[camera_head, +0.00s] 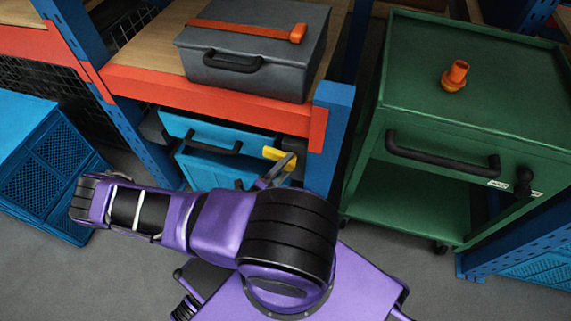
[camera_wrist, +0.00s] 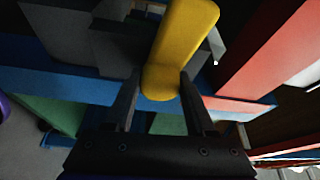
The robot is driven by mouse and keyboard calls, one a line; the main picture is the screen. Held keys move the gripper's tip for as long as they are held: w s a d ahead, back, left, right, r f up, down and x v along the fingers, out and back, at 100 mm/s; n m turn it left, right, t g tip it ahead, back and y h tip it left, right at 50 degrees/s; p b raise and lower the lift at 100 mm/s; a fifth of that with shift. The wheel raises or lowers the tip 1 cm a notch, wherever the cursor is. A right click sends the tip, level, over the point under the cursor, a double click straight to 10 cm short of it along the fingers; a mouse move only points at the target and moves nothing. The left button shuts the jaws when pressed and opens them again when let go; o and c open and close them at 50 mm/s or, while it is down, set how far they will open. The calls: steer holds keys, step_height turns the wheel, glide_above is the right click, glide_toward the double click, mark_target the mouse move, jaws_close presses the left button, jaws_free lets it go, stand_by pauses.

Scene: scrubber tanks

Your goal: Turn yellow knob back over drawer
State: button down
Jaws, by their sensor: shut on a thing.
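The yellow knob (camera_head: 278,155) is a bar-shaped handle at the right end of the light-blue drawer front (camera_head: 200,128), under the orange shelf beam. In the head view it lies slanted, with its right end lower. The drawer has a black handle (camera_head: 213,145) and looks closed. My gripper (camera_head: 272,177) reaches the knob from below. In the wrist view the knob (camera_wrist: 180,45) is large, and its rounded end sits between the two dark fingers of my gripper (camera_wrist: 160,85). The fingers are shut on it. The knob's mount is partly hidden.
A blue post (camera_head: 330,135) rises just right of the knob. A green cart (camera_head: 430,130) with an orange fitting (camera_head: 455,76) stands at right. A blue crate (camera_head: 40,165) is at left.

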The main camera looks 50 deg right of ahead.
steer(key=shift+n+h, duration=0.3)
steer(key=shift+n, duration=0.4)
steer(key=shift+c, duration=1.2)
jaws_free()
steer(key=a+f, duration=0.1)
steer(key=a, duration=1.6)
steer(key=shift+a+f, duration=0.2)
steer(key=shift+f, duration=0.05)
